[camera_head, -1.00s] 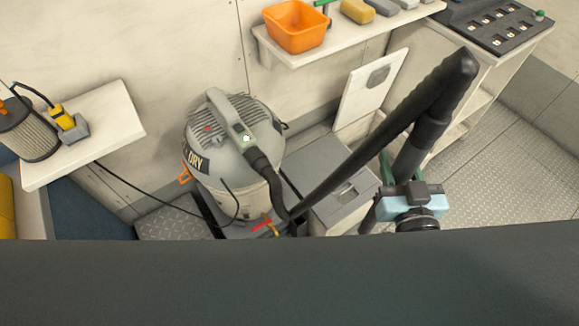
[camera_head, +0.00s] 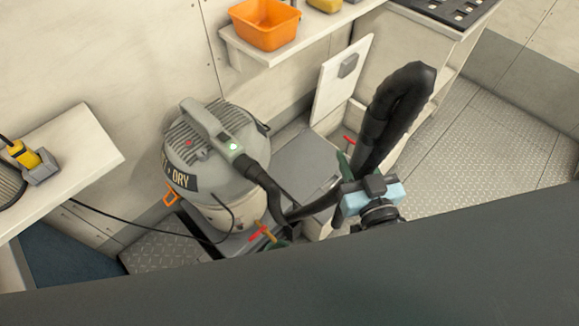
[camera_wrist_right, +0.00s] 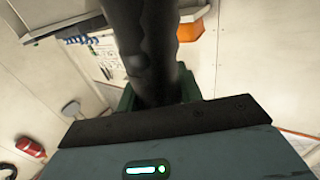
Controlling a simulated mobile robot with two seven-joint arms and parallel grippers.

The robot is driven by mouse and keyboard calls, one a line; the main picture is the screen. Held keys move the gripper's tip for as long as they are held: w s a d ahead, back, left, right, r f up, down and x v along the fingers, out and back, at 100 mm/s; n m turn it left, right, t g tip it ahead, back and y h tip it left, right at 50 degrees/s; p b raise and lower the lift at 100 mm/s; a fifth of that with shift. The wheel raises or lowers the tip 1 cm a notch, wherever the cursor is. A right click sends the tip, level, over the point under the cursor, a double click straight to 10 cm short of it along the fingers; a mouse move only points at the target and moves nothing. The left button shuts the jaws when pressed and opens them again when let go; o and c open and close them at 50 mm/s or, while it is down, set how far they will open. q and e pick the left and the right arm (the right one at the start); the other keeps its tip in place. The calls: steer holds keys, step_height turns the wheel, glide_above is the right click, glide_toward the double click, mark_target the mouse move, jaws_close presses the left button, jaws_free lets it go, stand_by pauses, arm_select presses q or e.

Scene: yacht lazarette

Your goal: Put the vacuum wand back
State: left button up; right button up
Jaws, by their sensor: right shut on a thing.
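The vacuum wand (camera_head: 369,148) is black and tilted, with its black hose (camera_head: 412,78) looping over at the top. My right gripper (camera_head: 352,168) is shut around the wand. In the right wrist view the wand (camera_wrist_right: 150,60) rises from between my green fingers (camera_wrist_right: 158,95). Its lower end is hidden behind my gripper. The grey wet-and-dry vacuum (camera_head: 215,150) stands left of my right gripper, with a green light on top. The hose runs from its front down to the right. My left gripper is not in view.
A low grey-topped box (camera_head: 300,165) stands between the vacuum and my gripper. A shelf (camera_head: 285,50) with an orange bin (camera_head: 264,24) is on the wall above. A white bench (camera_head: 70,165) is at left. Ribbed floor (camera_head: 500,140) is clear at right.

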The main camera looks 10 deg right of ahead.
steer(key=w+a+f+n+y+b, duration=0.1)
steer(key=w+a+f+b, duration=0.2)
steer(key=w+f+b, duration=0.45)
steer(key=w+a+f+n+y+b, duration=0.1)
steer(key=w+a+f+y+b, duration=0.2)
steer(key=f, duration=0.7)
steer(key=w+a+f+b, duration=0.3)
steer(key=w+f, duration=0.3)
steer(key=f, duration=0.3)
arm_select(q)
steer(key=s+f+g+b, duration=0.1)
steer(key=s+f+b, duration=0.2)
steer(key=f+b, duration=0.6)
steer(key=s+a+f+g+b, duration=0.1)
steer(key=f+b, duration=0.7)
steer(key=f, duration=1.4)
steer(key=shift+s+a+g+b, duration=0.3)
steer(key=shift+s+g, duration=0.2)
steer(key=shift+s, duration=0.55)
arm_select(e)
step_height(320, 180, down, 22)
steer(key=shift+w+a+r+g, duration=0.15)
steer(key=shift+a+r+g, duration=0.05)
steer(key=shift+g, duration=0.1)
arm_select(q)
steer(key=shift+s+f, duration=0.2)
arm_select(e)
steer(key=shift+f, duration=0.1)
